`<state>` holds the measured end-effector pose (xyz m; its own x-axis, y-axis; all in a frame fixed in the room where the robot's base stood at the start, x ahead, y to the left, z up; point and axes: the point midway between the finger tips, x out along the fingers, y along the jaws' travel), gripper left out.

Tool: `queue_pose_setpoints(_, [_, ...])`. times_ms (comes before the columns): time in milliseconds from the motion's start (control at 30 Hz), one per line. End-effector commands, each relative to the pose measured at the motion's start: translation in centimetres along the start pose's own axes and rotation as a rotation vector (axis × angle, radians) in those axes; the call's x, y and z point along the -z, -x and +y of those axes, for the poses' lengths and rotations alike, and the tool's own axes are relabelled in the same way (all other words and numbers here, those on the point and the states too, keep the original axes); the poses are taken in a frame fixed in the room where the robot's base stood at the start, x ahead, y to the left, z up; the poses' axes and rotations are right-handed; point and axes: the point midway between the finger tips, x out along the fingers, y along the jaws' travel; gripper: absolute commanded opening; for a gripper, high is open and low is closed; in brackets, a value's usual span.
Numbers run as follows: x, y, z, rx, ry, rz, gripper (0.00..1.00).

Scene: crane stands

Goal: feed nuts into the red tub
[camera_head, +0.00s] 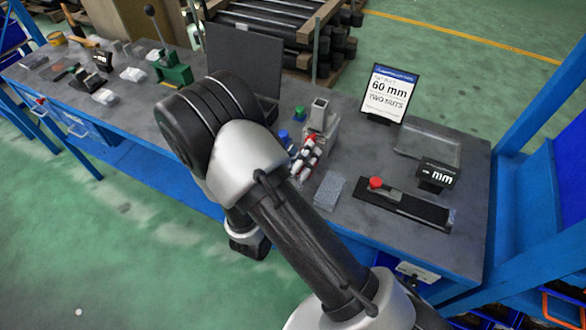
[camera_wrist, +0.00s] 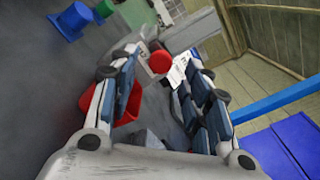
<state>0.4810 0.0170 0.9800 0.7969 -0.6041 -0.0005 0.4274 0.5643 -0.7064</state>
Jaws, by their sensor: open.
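The red tub (camera_wrist: 131,108) shows in the wrist view, partly hidden behind the left finger of my gripper (camera_wrist: 162,72). The fingers are spread apart with nothing between the pads. In the head view, my gripper (camera_head: 305,160) is over the bench, just right of my arm, with a small red patch beside it that may be the tub. No loose nuts can be made out. I cannot tell whether a finger touches the tub. A sign (camera_head: 388,93) reading "60 mm" and "TWO NUTS" stands at the back of the bench.
A blue cylinder (camera_head: 284,139) and a green one (camera_head: 298,114) stand near my gripper. A fixture with a red knob (camera_head: 376,183) lies to the right, by a black "mm" block (camera_head: 436,174) and a clear tray (camera_head: 428,146). A green press (camera_head: 175,70) stands far left.

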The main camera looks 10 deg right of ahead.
Motion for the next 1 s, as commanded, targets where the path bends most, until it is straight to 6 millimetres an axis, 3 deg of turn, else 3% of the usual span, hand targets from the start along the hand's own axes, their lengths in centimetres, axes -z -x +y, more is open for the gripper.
queue_pose_setpoints(200, [0.0, 4.5, 0.0, -0.003, 0.003, -0.004, 0.44])
queue_pose_setpoints(400, [0.0, 6.6, 0.0, -0.001, 0.001, -0.001, 0.44])
queue_pose_setpoints(1000, [0.1, 6.9, -0.1, 0.002, 0.0, 0.001, 0.44])
